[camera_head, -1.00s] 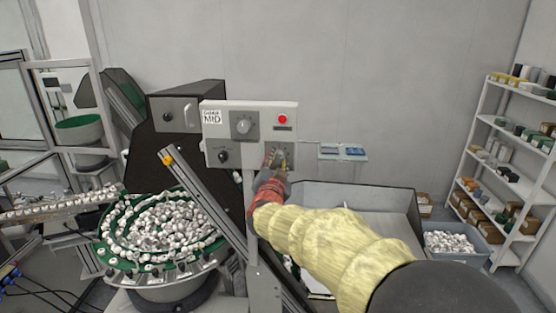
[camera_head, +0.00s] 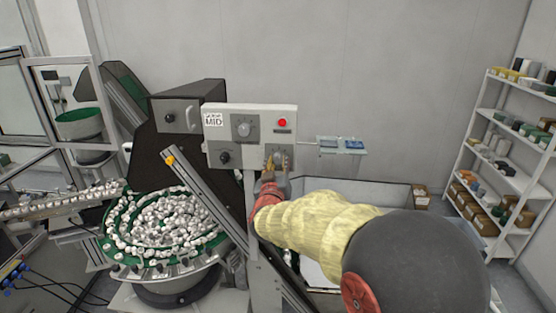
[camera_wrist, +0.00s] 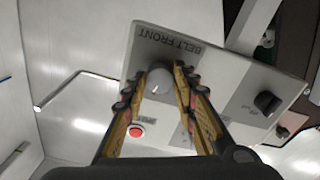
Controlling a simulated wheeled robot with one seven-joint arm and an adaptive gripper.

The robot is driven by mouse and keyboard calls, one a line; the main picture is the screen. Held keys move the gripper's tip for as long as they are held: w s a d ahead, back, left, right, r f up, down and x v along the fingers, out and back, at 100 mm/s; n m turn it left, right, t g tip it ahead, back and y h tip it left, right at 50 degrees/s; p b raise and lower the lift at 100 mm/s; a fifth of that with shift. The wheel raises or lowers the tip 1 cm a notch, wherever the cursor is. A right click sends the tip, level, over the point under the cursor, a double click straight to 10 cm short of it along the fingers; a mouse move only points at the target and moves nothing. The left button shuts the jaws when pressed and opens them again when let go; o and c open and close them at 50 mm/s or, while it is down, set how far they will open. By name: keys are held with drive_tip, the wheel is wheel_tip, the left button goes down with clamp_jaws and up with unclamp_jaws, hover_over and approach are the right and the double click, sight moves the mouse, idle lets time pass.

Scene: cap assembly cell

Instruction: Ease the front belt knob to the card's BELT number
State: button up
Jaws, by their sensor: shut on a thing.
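The grey control panel (camera_head: 265,113) faces me on a post. A label reading BELT FRONT shows upside down at its edge in the wrist view. Below that label, the pale round front belt knob (camera_wrist: 159,78) sits between my fingertips. My gripper (camera_head: 271,162) is at the panel's lower right and is shut on the knob, one finger on each side. In the head view my gripper largely hides the knob. A white card (camera_head: 213,119) at the panel's upper left reads MID; its smaller line is too small to read. I cannot make out a BELT number or the knob's setting.
Close by on the panel are a larger dial (camera_head: 243,128), a black knob (camera_head: 224,157) and a red button (camera_head: 282,122). A slanted metal rail (camera_head: 205,200) and a bowl of white caps (camera_head: 165,225) stand left. A small shelf (camera_head: 341,145) is right.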

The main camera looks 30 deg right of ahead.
drive_tip(key=shift+s+d+f+n+p, duration=0.2)
drive_tip(key=shift+f+n+p, duration=0.3)
drive_tip(key=shift+n, duration=1)
drive_tip(key=o, duration=0.7)
drive_tip(key=shift+o, duration=0.9)
drive_tip(key=shift+d+r, duration=0.15)
drive_tip(key=shift+o, duration=1.3)
drive_tip(key=shift+r, duration=0.2)
drive_tip(key=v, duration=1.1)
drive_tip(key=shift+s, duration=0.35)
